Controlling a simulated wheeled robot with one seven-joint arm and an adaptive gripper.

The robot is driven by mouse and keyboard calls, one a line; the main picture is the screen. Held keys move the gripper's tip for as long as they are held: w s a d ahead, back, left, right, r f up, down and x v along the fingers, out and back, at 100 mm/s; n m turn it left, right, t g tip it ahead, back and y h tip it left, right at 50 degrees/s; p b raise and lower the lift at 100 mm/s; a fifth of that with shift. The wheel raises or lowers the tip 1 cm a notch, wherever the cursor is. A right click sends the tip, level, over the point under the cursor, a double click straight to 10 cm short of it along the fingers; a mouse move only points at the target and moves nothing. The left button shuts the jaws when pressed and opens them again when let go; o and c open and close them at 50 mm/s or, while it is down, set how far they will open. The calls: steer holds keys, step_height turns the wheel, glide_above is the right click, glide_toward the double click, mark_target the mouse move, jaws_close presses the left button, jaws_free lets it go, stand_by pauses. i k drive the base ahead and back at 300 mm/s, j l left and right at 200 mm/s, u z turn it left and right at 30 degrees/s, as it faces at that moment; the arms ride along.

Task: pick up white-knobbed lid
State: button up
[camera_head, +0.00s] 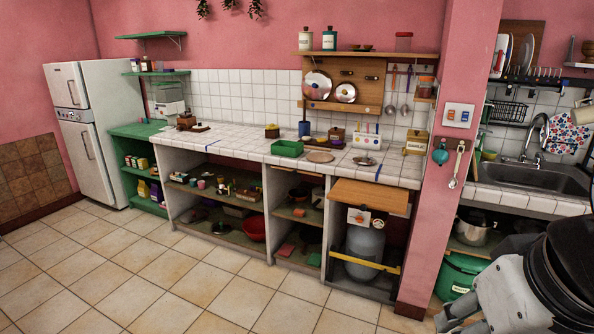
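No lid can be clearly made out as white-knobbed at this size. Two round shiny metal lids, a larger one (317,86) and a smaller one (345,93), hang on the wooden wall rack. A small flat metal lid-like piece (364,161) lies on the tiled counter. A metal pot (474,230) stands on the open shelf under the sink; whether a lid is on it is hard to tell. My gripper (458,319) is low at the bottom right, in front of the sink cabinet and apart from the lids. Its fingers are partly cut off by the frame edge.
A green container (459,275) stands under the sink shelf, close behind my gripper. A pink pillar (437,150) separates the sink from the long tiled counter (240,146). A gas cylinder (364,250) stands below the counter. The tiled floor (150,275) at left is clear.

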mark_target(365, 160)
steer(key=i+j+u, duration=0.1)
steer(key=i+u, duration=0.3)
steer(key=i, duration=1.4)
steer(key=i+j+z, duration=0.15)
steer(key=i+z, duration=0.25)
steer(key=i, duration=0.2)
steer(key=i+j+z, duration=0.4)
steer(key=i, duration=0.2)
steer(key=i+j+z, duration=0.8)
steer(key=i+j, duration=0.15)
steer(key=j, duration=0.2)
